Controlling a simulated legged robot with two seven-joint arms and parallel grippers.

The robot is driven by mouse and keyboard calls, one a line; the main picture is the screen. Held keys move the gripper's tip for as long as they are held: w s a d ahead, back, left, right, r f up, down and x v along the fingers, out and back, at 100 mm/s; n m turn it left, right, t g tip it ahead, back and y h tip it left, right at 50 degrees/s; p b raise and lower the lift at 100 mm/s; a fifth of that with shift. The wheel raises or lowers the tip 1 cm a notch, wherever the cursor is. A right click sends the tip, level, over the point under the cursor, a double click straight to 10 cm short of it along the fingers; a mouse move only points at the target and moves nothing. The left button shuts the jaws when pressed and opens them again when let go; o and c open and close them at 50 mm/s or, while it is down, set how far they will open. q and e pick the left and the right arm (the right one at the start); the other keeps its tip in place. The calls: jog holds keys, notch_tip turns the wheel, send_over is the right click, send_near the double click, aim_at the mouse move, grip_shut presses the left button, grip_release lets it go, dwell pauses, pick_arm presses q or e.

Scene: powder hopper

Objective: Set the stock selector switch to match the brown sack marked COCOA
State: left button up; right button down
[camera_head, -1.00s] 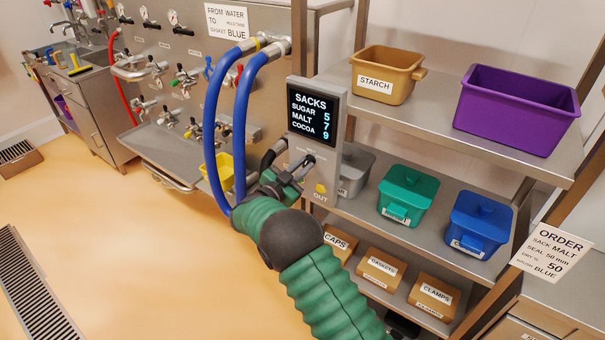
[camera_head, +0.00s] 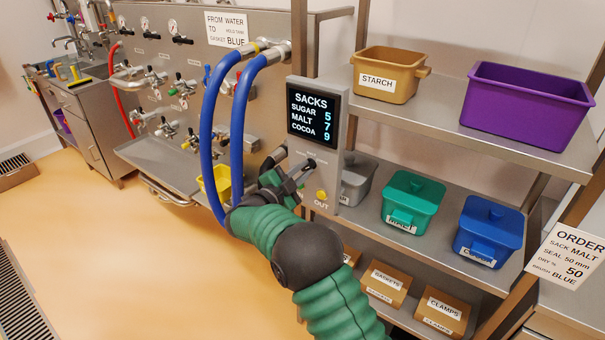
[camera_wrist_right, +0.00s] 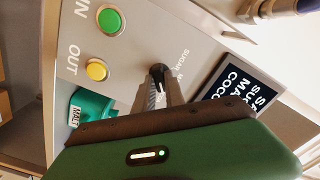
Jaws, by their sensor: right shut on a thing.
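The grey control panel (camera_head: 299,149) has a dark display reading SACKS, SUGAR 5, MALT 7, COCOA 9. Below the display is the small black selector switch (camera_head: 311,163). In the right wrist view, the selector switch (camera_wrist_right: 157,72) sits between my fingertips, beside the printed word SUGAR and a partly hidden word starting MA. My right gripper (camera_head: 303,173) is at the panel front and is shut on the switch; its fingers (camera_wrist_right: 156,88) hide part of the dial. The brown COCOA sack is not in view. My left gripper is not in view.
A yellow OUT button (camera_head: 321,194) is just below the switch; a green IN button (camera_wrist_right: 111,20) shows in the wrist view. Blue hoses (camera_head: 237,140) hang close to my right arm. Shelves with bins, such as the green bin (camera_head: 412,199), stand to the right.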

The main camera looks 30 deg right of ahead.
jog(key=c, duration=1.4)
grip_release()
jog(key=v, duration=1.7)
jog(key=shift+b, duration=0.4)
jog(key=shift+f, duration=0.1)
